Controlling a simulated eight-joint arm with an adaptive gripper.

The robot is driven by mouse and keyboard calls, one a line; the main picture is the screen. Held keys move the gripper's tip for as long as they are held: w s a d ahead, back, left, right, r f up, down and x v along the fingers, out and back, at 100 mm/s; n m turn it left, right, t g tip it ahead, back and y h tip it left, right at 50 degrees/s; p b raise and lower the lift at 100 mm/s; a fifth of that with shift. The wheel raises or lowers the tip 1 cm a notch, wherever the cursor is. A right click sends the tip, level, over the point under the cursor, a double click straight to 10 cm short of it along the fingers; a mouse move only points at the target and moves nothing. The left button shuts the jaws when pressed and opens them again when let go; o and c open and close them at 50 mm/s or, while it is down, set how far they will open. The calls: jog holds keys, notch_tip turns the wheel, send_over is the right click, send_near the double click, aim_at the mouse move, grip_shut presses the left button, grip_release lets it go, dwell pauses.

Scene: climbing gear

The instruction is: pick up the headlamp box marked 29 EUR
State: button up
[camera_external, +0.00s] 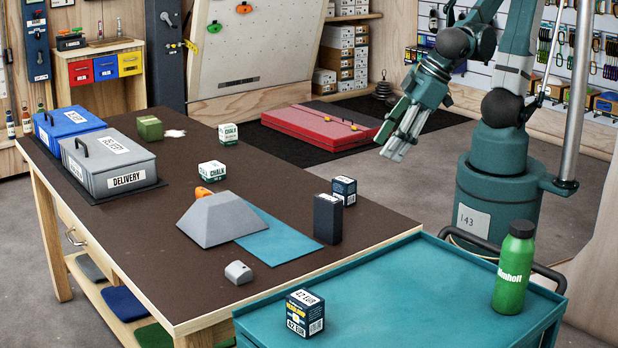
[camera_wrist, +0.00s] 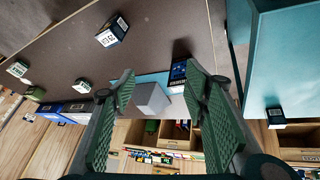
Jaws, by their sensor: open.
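A small navy box with white labels (camera_external: 344,190) stands on the brown table near its right edge, behind a tall dark block (camera_external: 327,219); its price is too small to read. It appears to be the box at the upper left in the wrist view (camera_wrist: 112,31). A similar headlamp-style box (camera_external: 305,313), marked 42 EUR, stands on the teal trolley; it also shows in the wrist view (camera_wrist: 275,117). My gripper (camera_external: 393,150) is open and empty, raised beyond the table's right edge. Its two fingers are spread in the wrist view (camera_wrist: 160,72).
A grey wedge block (camera_external: 223,221) sits by a blue sheet (camera_external: 279,240). Two chalk boxes (camera_external: 211,172) (camera_external: 228,133) and a grey delivery case (camera_external: 108,162) are farther left. A green bottle (camera_external: 514,268) stands on the trolley (camera_external: 420,290). Bare tabletop surrounds the navy box's far side.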

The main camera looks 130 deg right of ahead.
jog(key=d+f+m+g+h+b, duration=0.2)
jog(key=d+f+m+h+b, duration=0.3)
jog(key=f, duration=0.4)
jog(key=m+g+h+b, duration=0.1)
jog(key=m+h+b, duration=0.2)
jog(key=m+h, duration=0.3)
send_near(347, 180)
jog(key=shift+w+d+r+m+y, duration=0.15)
jog(key=shift+d+m+y, duration=0.2)
jog(key=shift+d, duration=0.15)
jog(key=shift+w+d+r+m+y, duration=0.15)
jog(key=shift+d+r+m+y, duration=0.05)
jog(key=shift+d+m+y, duration=0.2)
jog(key=shift+d, duration=0.2)
jog(key=shift+b+x, duration=0.4)
jog(key=shift+x, duration=0.75)
jog(key=shift+f, duration=0.1)
jog(key=shift+b+x, duration=0.65)
jog(key=shift+x, duration=1.9)
jog(key=shift+s, duration=0.15)
jog(key=shift+c, duration=0.2)
